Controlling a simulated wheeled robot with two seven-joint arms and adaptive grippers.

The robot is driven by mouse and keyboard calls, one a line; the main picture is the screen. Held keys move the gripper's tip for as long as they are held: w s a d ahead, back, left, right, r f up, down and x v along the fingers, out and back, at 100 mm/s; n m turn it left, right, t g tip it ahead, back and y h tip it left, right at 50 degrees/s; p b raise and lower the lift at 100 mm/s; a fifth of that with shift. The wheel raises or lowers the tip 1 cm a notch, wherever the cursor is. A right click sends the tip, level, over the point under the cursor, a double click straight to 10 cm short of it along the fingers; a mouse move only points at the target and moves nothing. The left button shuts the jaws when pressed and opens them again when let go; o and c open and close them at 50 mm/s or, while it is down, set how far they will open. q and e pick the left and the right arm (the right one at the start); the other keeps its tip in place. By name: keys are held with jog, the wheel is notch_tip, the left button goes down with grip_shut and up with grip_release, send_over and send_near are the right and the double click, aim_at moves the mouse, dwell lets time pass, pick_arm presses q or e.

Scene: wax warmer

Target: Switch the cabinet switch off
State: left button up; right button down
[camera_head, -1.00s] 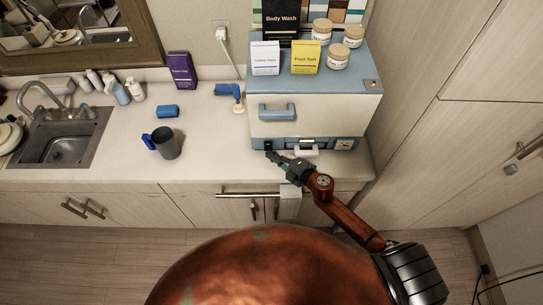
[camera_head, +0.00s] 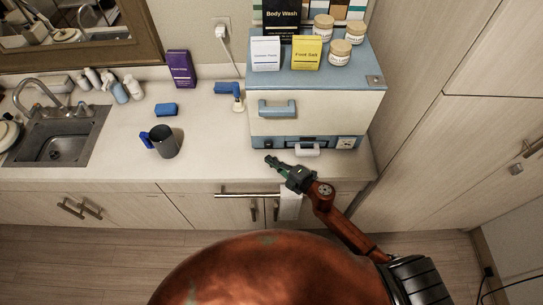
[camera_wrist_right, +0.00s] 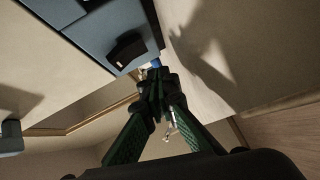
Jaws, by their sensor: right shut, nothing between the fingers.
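The cabinet (camera_head: 315,108) is a blue and cream box on the counter, with a blue handle on its front. A small black switch (camera_head: 268,144) sits at the left of its lower blue front strip. The switch also shows in the right wrist view (camera_wrist_right: 126,51), as a dark rocker on a blue panel; I cannot tell its on or off position. My right gripper (camera_head: 269,160) is shut and empty, just in front of and below the switch, apart from it. In the right wrist view its fingertips (camera_wrist_right: 155,82) meet beside the panel. My left gripper is not in view.
Boxes and jars (camera_head: 340,51) stand on top. A grey mug (camera_head: 164,142) and blue block (camera_head: 166,110) are left on the counter. Tall cupboards (camera_head: 455,150) rise on the right.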

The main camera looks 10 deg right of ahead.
jog(key=v, duration=0.3)
jog(key=f+b+v, duration=0.1)
jog(key=v, duration=0.2)
jog(key=shift+s+d+f, duration=0.1)
jog(key=shift+s+f, duration=0.05)
jog(key=shift+s, duration=0.3)
jog(key=v, duration=0.3)
jog(key=shift+s+d+f+b, duration=0.15)
jog(key=shift+s+b, duration=0.2)
jog(key=shift+s, duration=0.1)
